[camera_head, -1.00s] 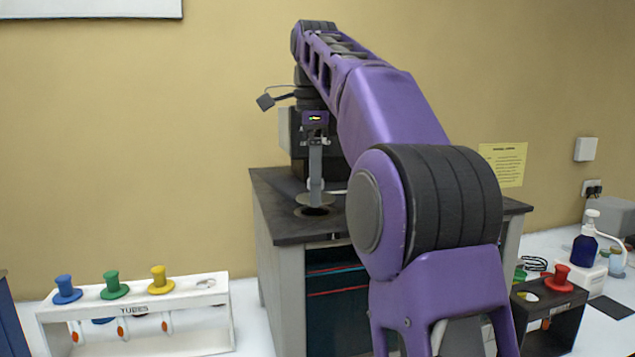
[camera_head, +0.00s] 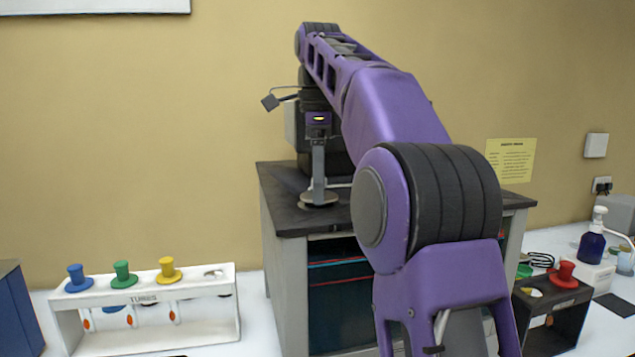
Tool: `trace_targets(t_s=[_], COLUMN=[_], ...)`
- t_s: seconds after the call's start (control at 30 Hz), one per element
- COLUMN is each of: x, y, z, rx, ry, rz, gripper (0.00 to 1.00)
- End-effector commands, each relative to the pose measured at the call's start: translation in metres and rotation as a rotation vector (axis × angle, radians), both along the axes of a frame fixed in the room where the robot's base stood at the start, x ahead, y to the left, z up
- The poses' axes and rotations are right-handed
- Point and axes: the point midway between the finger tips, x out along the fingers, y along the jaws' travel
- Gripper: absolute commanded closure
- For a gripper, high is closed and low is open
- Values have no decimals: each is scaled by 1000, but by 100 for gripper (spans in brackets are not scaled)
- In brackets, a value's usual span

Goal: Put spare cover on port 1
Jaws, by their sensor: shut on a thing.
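My gripper (camera_head: 318,190) points straight down over the dark top of the cabinet-like analyser (camera_head: 285,211). It is shut on the spare cover (camera_head: 308,203), a flat beige disc with a knob that the fingers largely hide. The cover lies flat at the level of the top, where the dark port opening is; none of the opening shows now. I cannot tell whether the cover is fully seated or slightly above the surface. No port number is readable.
A white tube rack (camera_head: 200,318) with blue, green and yellow stoppers stands at the left. A dark rack (camera_head: 545,312) with a red stopper (camera_head: 564,274) stands at the right. A blue pump bottle (camera_head: 591,243) is behind it. My arm hides much of the analyser.

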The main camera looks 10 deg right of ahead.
Motion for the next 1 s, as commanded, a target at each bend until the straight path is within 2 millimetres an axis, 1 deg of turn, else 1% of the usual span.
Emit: trace_targets(t_s=[0.53, 0.8, 0.83, 0.9, 0.93, 1.0], x=[0, 0, 0, 0, 0, 0], y=[0, 0, 0, 0, 0, 0], z=[-8, -8, -8, -8, -8, -8], rx=[0, 1, 0, 0, 0, 0], ry=[0, -1, -1, -1, -1, -1], rz=[0, 0, 0, 0, 0, 0], gripper=[75, 75, 16, 4, 0, 0])
